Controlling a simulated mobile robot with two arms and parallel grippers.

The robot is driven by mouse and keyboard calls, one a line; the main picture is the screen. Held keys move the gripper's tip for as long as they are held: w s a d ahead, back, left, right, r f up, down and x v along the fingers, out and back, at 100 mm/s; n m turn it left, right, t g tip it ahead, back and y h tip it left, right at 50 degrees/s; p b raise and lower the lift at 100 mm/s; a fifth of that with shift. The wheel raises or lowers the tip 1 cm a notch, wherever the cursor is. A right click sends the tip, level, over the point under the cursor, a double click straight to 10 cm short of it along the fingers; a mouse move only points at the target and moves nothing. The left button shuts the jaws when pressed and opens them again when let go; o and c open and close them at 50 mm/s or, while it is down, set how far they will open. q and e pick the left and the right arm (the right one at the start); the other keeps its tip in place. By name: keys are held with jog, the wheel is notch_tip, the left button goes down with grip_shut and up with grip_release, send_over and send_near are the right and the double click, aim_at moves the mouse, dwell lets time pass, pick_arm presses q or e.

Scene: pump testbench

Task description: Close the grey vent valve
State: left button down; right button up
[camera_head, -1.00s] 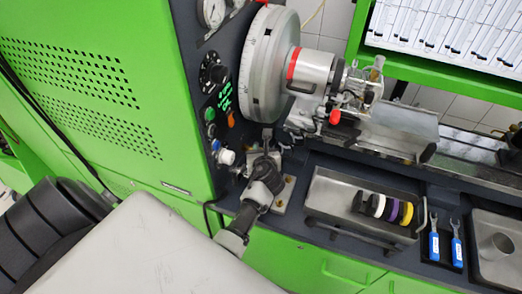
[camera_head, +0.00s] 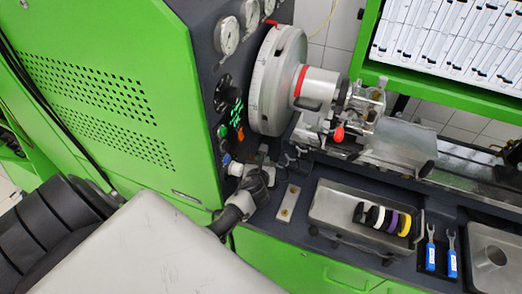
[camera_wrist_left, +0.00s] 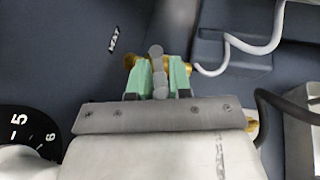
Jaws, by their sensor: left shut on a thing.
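The grey vent valve (camera_wrist_left: 156,52) shows in the left wrist view as a small grey lever on a brass fitting. My left gripper (camera_wrist_left: 161,75), with pale green fingertips, is shut on the grey lever, one finger on each side. Parts of the brass body show beside the fingertips. In the head view my left gripper (camera_head: 265,163) is at the foot of the bench's dark control panel, and I cannot make out the valve there. My right gripper is in neither view.
A black numbered dial (camera_wrist_left: 28,135) lies at the lower left of the wrist view, and a pale hose (camera_wrist_left: 250,48) curves at upper right. In the head view a large round chuck (camera_head: 277,80) stands above the gripper. A metal tray (camera_head: 335,203) with coloured rings is to the right.

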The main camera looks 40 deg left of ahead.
pick_arm(q)
jog(key=shift+w+d+r, duration=0.1)
jog(key=shift+w+d, duration=0.05)
jog(key=shift+d, duration=0.25)
jog(key=c, duration=1.1)
grip_release()
jog(key=shift+w+d, duration=0.1)
jog(key=shift+w, duration=0.05)
jog(key=shift+s, duration=0.35)
jog(key=v, duration=1)
jog(key=shift+s+d, duration=0.1)
jog(key=shift+c, duration=0.3)
